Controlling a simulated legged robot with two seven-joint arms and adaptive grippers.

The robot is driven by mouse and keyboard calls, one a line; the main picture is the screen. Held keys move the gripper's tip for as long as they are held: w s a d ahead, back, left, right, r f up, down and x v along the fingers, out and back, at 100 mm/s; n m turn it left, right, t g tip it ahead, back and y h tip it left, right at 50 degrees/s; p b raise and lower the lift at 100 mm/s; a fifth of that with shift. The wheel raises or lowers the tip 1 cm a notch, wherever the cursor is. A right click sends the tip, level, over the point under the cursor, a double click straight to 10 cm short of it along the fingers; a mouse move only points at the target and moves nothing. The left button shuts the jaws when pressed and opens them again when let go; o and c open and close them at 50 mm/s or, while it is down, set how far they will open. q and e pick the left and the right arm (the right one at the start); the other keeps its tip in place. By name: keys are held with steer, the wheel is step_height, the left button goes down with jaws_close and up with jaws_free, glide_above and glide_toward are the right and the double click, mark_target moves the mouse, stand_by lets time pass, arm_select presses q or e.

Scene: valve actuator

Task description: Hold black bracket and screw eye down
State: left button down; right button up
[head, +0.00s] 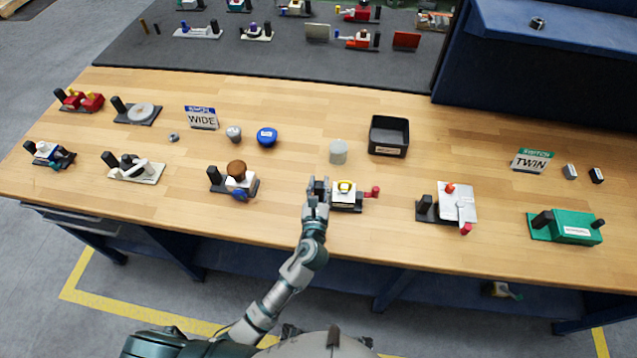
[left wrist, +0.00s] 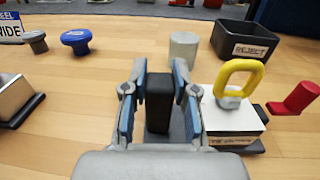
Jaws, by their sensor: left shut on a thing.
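The valve actuator (head: 346,199) stands near the front edge of the table, at mid-picture in the head view. It has a white block (left wrist: 226,125) with a yellow screw eye (left wrist: 238,78) standing upright on top, and a red handle (left wrist: 296,98) at its right. The black bracket (left wrist: 159,101) is an upright block at its left end. My left gripper (head: 318,190) has its fingers on either side of the black bracket and is shut on it; it also shows in the left wrist view (left wrist: 160,88). My right gripper is not in view.
A black reject bin (head: 389,137) and a grey cylinder (head: 338,152) stand behind the actuator. A brown-knobbed fixture (head: 236,182) is to the left, and a white plate fixture (head: 456,203) is to the right. Bare wood surrounds the actuator.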

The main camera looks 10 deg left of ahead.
arm_select(q)
steer(key=shift+a+f, duration=0.1)
steer(key=shift+f, duration=0.35)
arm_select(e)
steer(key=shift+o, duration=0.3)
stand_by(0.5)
